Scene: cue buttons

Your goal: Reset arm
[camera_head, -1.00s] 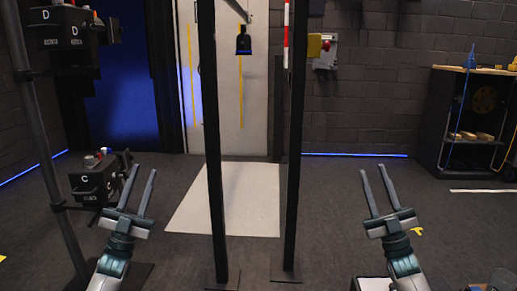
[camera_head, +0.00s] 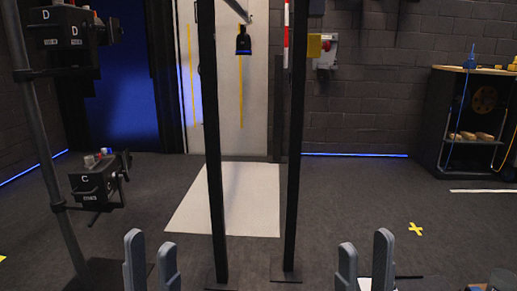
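My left gripper (camera_head: 152,264) is at the bottom of the head view, left of the middle. Its two grey fingers point up and stand apart, with nothing between them. My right gripper (camera_head: 365,264) is at the bottom, right of the middle. Its two fingers also stand apart and hold nothing. Both wrists are below the picture edge. A black box marked C (camera_head: 92,186), with buttons on top, is mounted on a grey pole at the left. A box marked D (camera_head: 62,38) is higher on the same pole. Neither gripper touches a box.
Two dark upright posts (camera_head: 212,150) stand in the middle, with a hanging dark blue-black piece (camera_head: 243,42) between them. A white mat (camera_head: 225,200) lies behind. A black shelf (camera_head: 472,120) stands at the right. A yellow cross (camera_head: 415,229) marks open floor.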

